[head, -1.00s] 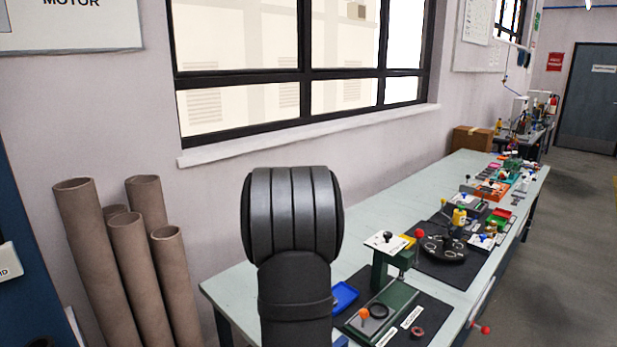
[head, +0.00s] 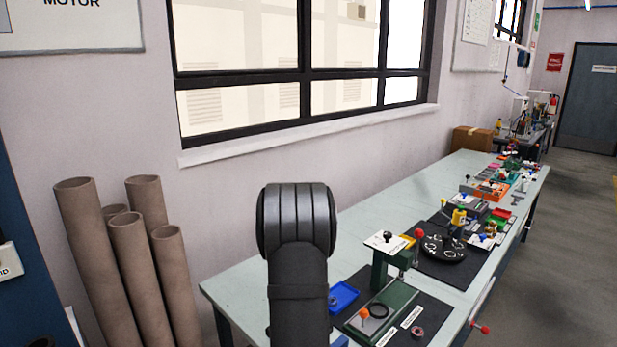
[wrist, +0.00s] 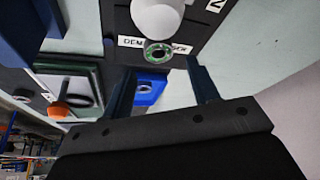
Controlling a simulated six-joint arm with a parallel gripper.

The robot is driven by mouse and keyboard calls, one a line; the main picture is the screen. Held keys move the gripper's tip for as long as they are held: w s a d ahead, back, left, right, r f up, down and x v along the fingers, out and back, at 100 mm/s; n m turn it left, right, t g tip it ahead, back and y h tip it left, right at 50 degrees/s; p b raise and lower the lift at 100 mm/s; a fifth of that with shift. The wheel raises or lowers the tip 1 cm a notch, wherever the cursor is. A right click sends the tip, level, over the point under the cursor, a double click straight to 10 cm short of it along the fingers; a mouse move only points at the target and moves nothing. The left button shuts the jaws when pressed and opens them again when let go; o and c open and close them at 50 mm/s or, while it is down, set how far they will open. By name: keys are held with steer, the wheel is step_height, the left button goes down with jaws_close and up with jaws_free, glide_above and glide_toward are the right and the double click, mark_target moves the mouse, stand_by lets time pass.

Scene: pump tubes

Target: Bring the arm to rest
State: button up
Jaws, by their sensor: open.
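My gripper (wrist: 161,72) shows in the wrist view with its two dark blue fingers apart and nothing seen held between them. A blue tray (wrist: 152,88) shows beyond the gap between the fingers; it also shows in the head view (head: 342,297) on the bench, just right of my arm. In the head view my arm rises in front of the near end of the bench, and the gripper itself does not show there.
The long bench (head: 245,287) runs along the wall under the window. A green fixture (head: 383,310) with an orange knob and black ring stands on a dark mat near my arm. A round black fixture (head: 443,248) stands beyond. Brown tubes (head: 98,260) lean at left.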

steer(key=s+d+r, duration=0.6)
steer(key=d+r, duration=0.2)
steer(key=d, duration=0.3)
steer(key=s+d+f+m+g+h, duration=0.1)
steer(key=d+m, duration=0.3)
steer(key=d, duration=1.2)
steer(key=s+d+f+m+g+h, duration=0.1)
steer(key=d+m, duration=0.4)
steer(key=d, duration=1.1)
steer(key=shift+s+f+h, duration=0.15)
steer(key=shift+f+h, duration=0.25)
steer(key=shift+f, duration=0.5)
